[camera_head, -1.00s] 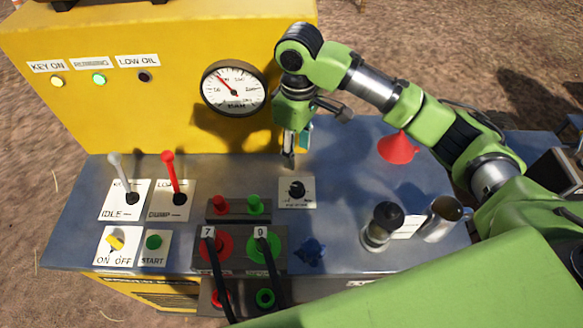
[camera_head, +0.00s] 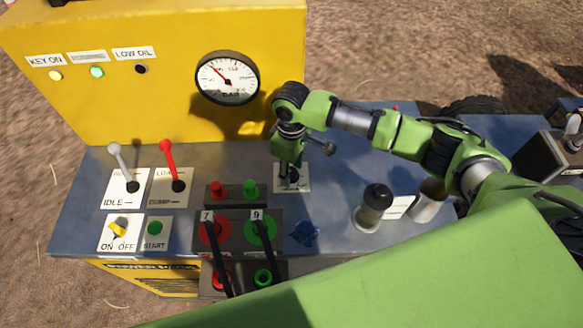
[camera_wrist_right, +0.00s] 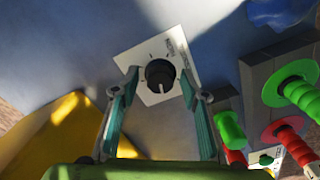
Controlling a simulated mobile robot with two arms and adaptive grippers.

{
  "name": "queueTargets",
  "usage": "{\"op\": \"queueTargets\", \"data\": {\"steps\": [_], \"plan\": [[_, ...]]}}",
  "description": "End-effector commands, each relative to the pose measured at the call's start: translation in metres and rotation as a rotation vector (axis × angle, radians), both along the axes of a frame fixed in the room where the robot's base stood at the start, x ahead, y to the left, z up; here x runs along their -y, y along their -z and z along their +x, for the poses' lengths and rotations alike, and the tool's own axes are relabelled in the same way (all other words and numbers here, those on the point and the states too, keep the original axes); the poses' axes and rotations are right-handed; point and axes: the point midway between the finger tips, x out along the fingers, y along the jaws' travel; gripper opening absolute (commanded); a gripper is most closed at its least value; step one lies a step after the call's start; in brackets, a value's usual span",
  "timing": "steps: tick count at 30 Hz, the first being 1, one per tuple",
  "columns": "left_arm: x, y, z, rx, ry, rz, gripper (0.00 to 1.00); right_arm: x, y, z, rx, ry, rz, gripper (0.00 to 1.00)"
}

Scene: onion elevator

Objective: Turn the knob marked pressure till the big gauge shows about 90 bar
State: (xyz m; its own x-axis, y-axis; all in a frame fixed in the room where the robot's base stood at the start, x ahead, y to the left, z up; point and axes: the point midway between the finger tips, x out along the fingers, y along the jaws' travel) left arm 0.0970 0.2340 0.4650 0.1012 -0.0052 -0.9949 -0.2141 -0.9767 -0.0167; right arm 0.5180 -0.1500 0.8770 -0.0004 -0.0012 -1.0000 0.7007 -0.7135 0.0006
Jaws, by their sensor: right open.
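The black pressure knob (camera_wrist_right: 160,75) sits on a white label plate (camera_wrist_right: 151,91) on the blue-grey panel. In the right wrist view it lies between the fingertips of my right gripper (camera_wrist_right: 158,90), which is open, with a finger on each side and gaps to the knob. In the head view the right gripper (camera_head: 289,178) points down over the plate (camera_head: 304,182) and mostly hides the knob. The big gauge (camera_head: 227,78) is on the yellow back wall; its red needle points to the upper left. Its exact reading is too small to tell. My left gripper is not in view.
A white lever (camera_head: 122,165) and red lever (camera_head: 172,165) stand at left, above a yellow switch (camera_head: 117,229) and green start button (camera_head: 155,228). Hose couplings (camera_head: 238,232) sit in front of the knob. A black-topped jar (camera_head: 373,207) and metal cup (camera_head: 428,201) stand right.

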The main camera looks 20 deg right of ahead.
Motion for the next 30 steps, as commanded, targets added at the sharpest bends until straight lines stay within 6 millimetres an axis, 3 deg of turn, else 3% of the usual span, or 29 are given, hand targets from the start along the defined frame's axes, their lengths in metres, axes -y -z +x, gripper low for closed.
{"op": "queueTargets", "data": {"steps": [5, 10, 30], "plan": [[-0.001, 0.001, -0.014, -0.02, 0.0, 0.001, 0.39, 0.0, 0.0, 0.0, 0.0, -0.001, 0.0, 0.41], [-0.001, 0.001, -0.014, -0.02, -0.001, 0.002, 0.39, 0.0, 0.0, 0.0, 0.0, -0.001, 0.0, 0.02], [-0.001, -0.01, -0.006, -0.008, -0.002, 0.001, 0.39, -0.001, -0.001, 0.001, 0.001, -0.141, 0.003, 0.03]]}}
